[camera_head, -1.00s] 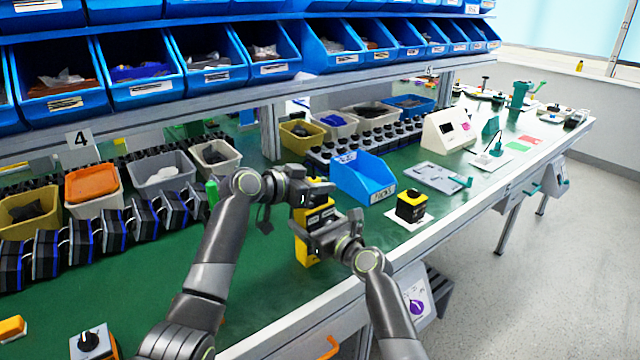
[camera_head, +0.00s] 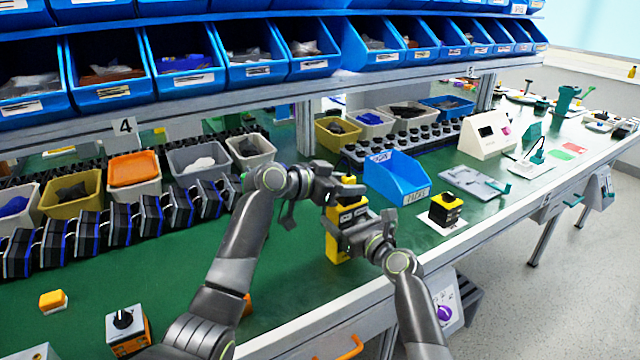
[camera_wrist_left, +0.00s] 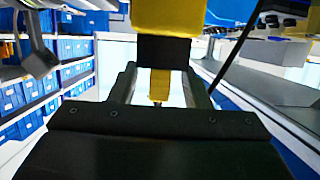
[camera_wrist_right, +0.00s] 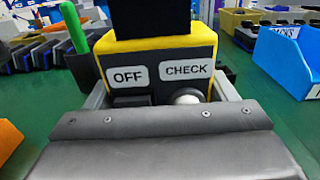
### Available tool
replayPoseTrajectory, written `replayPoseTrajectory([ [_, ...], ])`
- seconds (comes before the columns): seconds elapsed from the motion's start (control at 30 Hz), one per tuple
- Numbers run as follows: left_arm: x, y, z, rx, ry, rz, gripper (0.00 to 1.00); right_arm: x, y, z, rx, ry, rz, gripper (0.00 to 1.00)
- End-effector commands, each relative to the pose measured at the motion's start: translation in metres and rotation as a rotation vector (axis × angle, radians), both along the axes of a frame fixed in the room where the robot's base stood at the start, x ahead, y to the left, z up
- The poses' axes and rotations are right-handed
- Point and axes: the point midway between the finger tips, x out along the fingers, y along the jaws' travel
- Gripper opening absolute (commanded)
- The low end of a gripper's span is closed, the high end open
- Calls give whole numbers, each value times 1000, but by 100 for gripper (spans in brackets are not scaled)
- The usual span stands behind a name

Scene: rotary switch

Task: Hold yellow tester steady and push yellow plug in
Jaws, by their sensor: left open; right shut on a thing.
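The yellow tester (camera_head: 337,246) stands upright on the green bench near its front edge, partly hidden by my grippers. The right wrist view shows its dark face (camera_wrist_right: 160,75) with OFF and CHECK labels and a round white button. My right gripper (camera_head: 350,232) is shut on the tester's body. The yellow plug (camera_head: 349,181) shows at the top of the tester, beside my left gripper (camera_head: 335,188). In the left wrist view, a yellow and black piece (camera_wrist_left: 168,18) is above the open left fingers, and a narrow yellow part shows between them. How deep the plug sits is unclear.
A switch (camera_head: 127,328) and an orange block (camera_head: 53,300) lie at left front. Small trays line the back.

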Motion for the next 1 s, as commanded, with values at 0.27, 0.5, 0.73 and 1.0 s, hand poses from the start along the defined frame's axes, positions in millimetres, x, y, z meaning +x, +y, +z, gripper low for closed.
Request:
replayPoseTrajectory([
  [0.27, -29, 41, 14, 3, 0, 3, 43, 0, 0, 0, 0, 0, 0, 46],
  [0.5, -48, 68, 25, 3, 1, 2, 43, 0, 0, 0, 0, 0, 0, 46],
  [0.73, -55, 75, 28, 2, 3, -1, 43, 0, 0, 0, 0, 0, 0, 46],
  [1.0, -54, 74, 28, 2, 3, -1, 43, 0, 0, 0, -1, 1, 0, 46],
])
